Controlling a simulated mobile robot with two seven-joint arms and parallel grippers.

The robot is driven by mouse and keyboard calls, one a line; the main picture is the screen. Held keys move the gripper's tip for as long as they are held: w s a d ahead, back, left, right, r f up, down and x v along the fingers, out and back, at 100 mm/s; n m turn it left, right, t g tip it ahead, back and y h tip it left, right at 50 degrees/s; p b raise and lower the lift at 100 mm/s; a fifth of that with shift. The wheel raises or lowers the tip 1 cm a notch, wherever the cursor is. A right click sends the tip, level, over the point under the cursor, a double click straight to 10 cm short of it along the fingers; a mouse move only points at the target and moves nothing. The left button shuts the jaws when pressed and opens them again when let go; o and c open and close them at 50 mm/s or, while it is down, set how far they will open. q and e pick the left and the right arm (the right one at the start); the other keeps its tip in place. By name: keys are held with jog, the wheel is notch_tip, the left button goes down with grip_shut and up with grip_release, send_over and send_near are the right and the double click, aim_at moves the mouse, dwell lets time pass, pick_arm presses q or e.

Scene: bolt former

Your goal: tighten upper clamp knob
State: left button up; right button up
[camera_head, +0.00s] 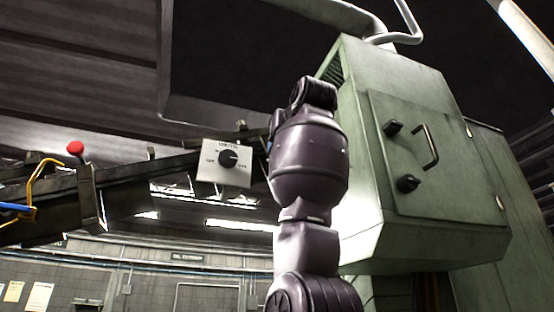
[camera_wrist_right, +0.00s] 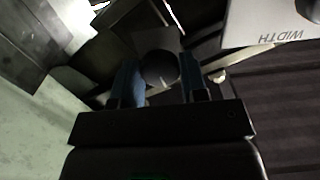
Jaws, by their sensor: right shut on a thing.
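In the right wrist view a dark round knob (camera_wrist_right: 159,68), which I take to be the upper clamp knob, sits between the two blue-grey fingers of my right gripper (camera_wrist_right: 160,82). The fingers are closed on its sides. In the head view my right arm rises through the middle, and its links hide the right gripper and the knob. My left gripper is in neither view.
A white plate with a black dial (camera_head: 228,158) is just left of my right arm. A red ball-topped lever (camera_head: 75,148) stands farther left on a dark rail. A green cabinet (camera_head: 420,150) with a handle stands close on the right.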

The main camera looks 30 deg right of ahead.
jog(key=shift+c, duration=1.1)
jog(key=n, duration=0.7)
jog(key=shift+n, duration=0.4)
jog(key=o, duration=1.3)
jog(key=shift+b+v, duration=1.55)
jog(key=shift+v, duration=2.45)
